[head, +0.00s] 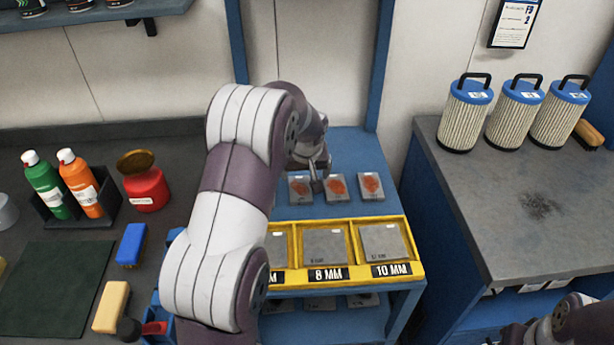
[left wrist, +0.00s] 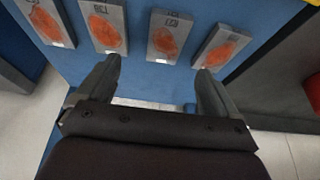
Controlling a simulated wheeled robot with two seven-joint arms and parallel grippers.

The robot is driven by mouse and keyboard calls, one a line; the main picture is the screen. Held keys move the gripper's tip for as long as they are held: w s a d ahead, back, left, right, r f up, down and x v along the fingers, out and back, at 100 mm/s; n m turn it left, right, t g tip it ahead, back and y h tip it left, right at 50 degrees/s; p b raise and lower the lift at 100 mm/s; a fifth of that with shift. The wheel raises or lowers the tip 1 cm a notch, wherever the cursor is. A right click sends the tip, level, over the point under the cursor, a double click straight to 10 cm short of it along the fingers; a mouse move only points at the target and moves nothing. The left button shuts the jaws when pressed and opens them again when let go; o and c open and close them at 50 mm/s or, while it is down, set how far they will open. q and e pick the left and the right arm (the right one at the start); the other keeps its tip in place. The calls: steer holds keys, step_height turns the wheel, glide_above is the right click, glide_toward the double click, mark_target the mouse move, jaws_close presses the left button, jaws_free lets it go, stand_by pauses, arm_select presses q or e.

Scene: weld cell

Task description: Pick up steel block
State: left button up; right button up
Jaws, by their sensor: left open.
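Steel blocks with orange-red patches lie in a row on the blue bench top. The head view shows a left block (head: 300,188), a middle block (head: 336,188) and a right block (head: 371,186). Several show in the left wrist view, including one block (left wrist: 169,36) ahead of the fingers and another (left wrist: 222,46) near the right finger. My left gripper (head: 317,182) is at the row, around the left and middle blocks in the head view. In the left wrist view my left gripper (left wrist: 158,68) is open, with nothing between its fingers. My arm may hide further blocks.
A yellow tray (head: 348,278) with grey plates marked 8 MM and 10 MM stands in front of the blocks. Striped filter canisters (head: 465,115) stand on the right counter. Bottles (head: 80,183), a red pot (head: 147,190) and brushes (head: 131,245) are at left.

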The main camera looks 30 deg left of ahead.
mark_target(300, 188)
arm_select(q)
steer(key=f, duration=0.2)
steer(key=a, duration=0.1)
steer(key=shift+s+a+f, duration=0.1)
steer(key=shift+s+f, duration=0.2)
steer(key=shift+f, duration=0.1)
steer(key=x, duration=0.3)
steer(key=p+x, duration=0.1)
steer(key=x, duration=0.2)
steer(key=shift+w+r+p, duration=0.15)
steer(key=shift+w+p, duration=0.15)
steer(key=shift+w, duration=0.05)
steer(key=shift+a+f, duration=0.15)
steer(key=shift+f, duration=0.15)
steer(key=shift+w, duration=0.15)
steer(key=c, duration=1.4)
steer(key=shift+r, duration=0.1)
jaws_close()
arm_select(e)
steer(key=shift+a+r, duration=0.25)
steer(key=shift+r, duration=0.65)
arm_select(q)
steer(key=shift+w, duration=0.1)
